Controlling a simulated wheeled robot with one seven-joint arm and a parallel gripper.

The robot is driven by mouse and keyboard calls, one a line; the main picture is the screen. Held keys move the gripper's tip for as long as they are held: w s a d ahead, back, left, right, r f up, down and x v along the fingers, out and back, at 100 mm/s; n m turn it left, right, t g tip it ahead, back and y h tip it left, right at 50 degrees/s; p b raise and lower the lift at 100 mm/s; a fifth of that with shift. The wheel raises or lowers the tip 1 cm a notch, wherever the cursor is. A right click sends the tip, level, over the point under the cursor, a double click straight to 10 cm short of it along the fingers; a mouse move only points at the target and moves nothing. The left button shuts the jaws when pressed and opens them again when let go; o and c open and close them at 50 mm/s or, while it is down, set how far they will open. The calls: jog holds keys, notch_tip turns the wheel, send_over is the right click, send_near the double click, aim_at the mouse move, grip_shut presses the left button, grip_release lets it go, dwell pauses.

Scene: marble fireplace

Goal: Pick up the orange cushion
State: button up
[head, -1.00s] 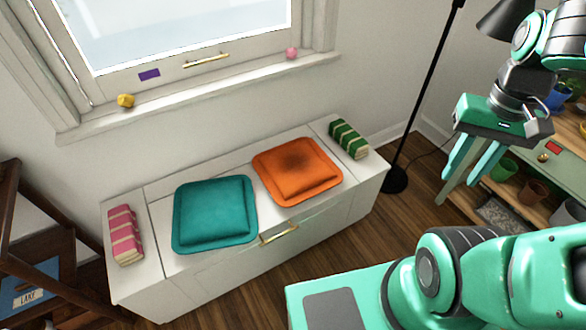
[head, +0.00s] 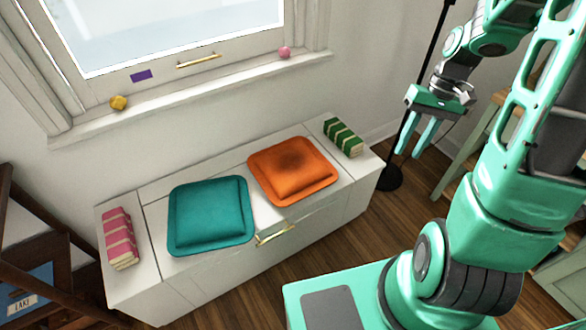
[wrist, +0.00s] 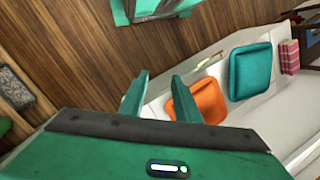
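The orange cushion (head: 293,170) lies flat on the right half of the white bench (head: 330,205), with a darker patch in its middle. It also shows in the wrist view (wrist: 197,102), partly covered by a finger. My gripper (head: 411,150) is in the air to the right of the bench, apart from the cushion. Its two fingers point down and stand apart with nothing between them. In the wrist view the fingers (wrist: 158,82) also show a gap.
A teal cushion (head: 211,215) lies left of the orange one. A pink bundle (head: 119,239) and a green bundle (head: 343,137) sit at the bench ends. A black lamp pole (head: 424,70) stands behind my gripper. A window sill (head: 200,90) runs above the bench.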

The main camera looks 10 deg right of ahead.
jog(key=w+f+y, duration=0.3)
jog(key=w+f, duration=0.2)
jog(key=f, duration=0.4)
jog(key=m+t+y, duration=0.2)
jog(key=t+y, duration=0.7)
jog(key=y, duration=0.1)
send_near(318, 190)
jog(key=x, duration=0.2)
jog(key=f+x, duration=0.1)
jog(key=x, duration=0.1)
jog(key=shift+w+a+f, duration=0.1)
jog(key=shift+a, duration=0.25)
jog(key=shift+r+x, duration=0.15)
jog(key=shift+x, duration=1.15)
jog(key=shift+r+x, duration=0.15)
jog(key=shift+x, duration=1.2)
jog(key=shift+w+d, duration=0.1)
grip_shut()
